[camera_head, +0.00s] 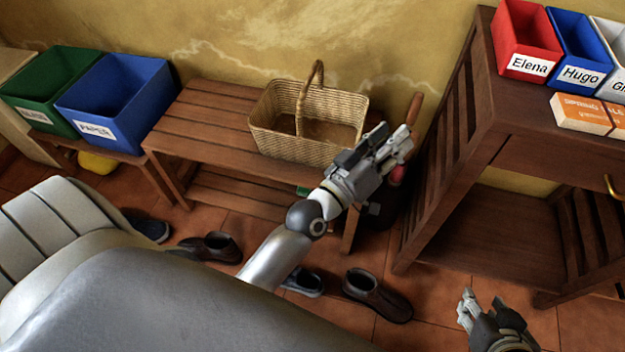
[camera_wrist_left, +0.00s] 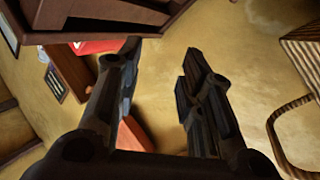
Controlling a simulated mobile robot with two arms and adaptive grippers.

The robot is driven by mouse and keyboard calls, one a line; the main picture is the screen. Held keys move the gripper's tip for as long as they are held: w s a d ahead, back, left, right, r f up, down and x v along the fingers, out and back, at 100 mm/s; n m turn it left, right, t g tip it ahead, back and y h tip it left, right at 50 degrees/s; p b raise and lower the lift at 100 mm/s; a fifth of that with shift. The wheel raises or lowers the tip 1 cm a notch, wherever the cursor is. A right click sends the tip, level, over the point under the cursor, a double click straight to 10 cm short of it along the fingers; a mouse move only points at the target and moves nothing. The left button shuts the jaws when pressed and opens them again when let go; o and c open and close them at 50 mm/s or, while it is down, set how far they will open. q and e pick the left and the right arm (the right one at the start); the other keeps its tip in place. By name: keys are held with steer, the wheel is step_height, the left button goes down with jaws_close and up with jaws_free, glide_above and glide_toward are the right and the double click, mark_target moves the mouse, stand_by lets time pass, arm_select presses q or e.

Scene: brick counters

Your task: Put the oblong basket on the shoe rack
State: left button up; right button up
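The oblong wicker basket (camera_head: 278,140) with its arched handle stands upright on the slatted top of the shoe rack (camera_head: 205,128), toward the right end. My left gripper (camera_head: 396,142) is open and empty, just to the right of the basket and in front of its right end in the head view. In the left wrist view its fingers (camera_wrist_left: 165,65) are apart with nothing between them. The basket's handle (camera_wrist_left: 271,128) and part of its wicker side show at the right edge there. My right gripper (camera_head: 482,300) looks open and empty, low at the right.
A green bin (camera_head: 35,112) and a blue bin (camera_head: 108,112) stand left of the rack. Brown shoes (camera_head: 380,295) lie on the floor. A wooden console (camera_head: 545,125) with labelled boxes stands at the right. A reddish-handled object (camera_head: 414,108) stands between rack and console.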

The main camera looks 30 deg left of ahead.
arm_select(q)
steer(key=s+a+f+m+g+y, duration=0.2)
steer(key=s+f+g, duration=0.3)
steer(key=s, duration=0.3)
steer(key=s+a+f+m+g+y, duration=0.1)
steer(key=s+a+f+m+g, duration=0.2)
steer(key=s+a+f+g, duration=0.2)
steer(key=s+f, duration=0.2)
steer(key=s, duration=0.2)
steer(key=shift+a+f+g+y, duration=0.15)
steer(key=shift+f+g+y, duration=0.25)
